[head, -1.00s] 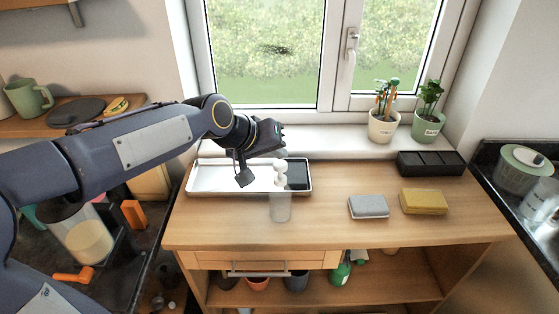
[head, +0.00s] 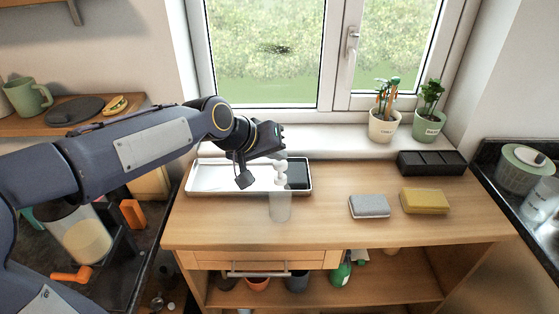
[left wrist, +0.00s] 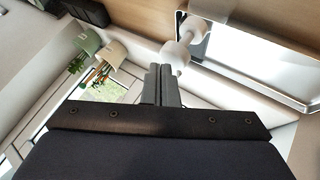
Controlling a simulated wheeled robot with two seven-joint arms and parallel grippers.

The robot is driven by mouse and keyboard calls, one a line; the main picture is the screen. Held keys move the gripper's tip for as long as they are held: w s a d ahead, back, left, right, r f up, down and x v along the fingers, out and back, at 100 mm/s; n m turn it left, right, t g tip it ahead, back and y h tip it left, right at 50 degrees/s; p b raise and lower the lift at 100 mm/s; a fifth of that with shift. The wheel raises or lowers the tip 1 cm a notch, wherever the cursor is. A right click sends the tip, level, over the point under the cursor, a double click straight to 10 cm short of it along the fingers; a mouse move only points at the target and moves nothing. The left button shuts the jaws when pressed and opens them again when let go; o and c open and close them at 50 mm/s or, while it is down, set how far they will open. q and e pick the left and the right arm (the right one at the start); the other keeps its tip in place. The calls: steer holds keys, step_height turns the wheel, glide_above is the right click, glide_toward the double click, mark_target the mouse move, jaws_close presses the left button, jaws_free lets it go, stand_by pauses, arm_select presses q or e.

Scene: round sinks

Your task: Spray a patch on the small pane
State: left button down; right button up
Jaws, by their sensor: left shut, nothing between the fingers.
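A spray bottle with a clear body (head: 280,208) and white head (head: 281,168) stands upright on the wooden counter, in front of the tray. My left gripper (head: 283,153) is shut and empty, just above and behind the bottle's head. In the left wrist view its closed fingers (left wrist: 161,84) are close to the white head (left wrist: 184,45); I cannot tell whether they touch. The small pane (head: 408,40) is the right-hand one of the window. The larger left pane (head: 235,45) carries a dark smudge (head: 276,49). My right gripper is not in view.
A white tray (head: 225,190) lies behind the bottle. A grey sponge (head: 369,206), a yellow sponge (head: 425,201) and a black divided box (head: 431,163) sit to the right. Two potted plants (head: 383,126) (head: 428,125) stand on the sill before the small pane. The front counter is clear.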

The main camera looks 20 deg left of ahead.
mark_target(277, 165)
arm_select(q)
steer(key=shift+f+b, duration=0.5)
steer(key=shift+f, duration=0.05)
stand_by(0.5)
steer(key=shift+r+p, duration=0.9)
steer(key=shift+r, duration=0.15)
step_height(277, 165, up, 6)
steer(key=p, duration=0.5)
stand_by(0.5)
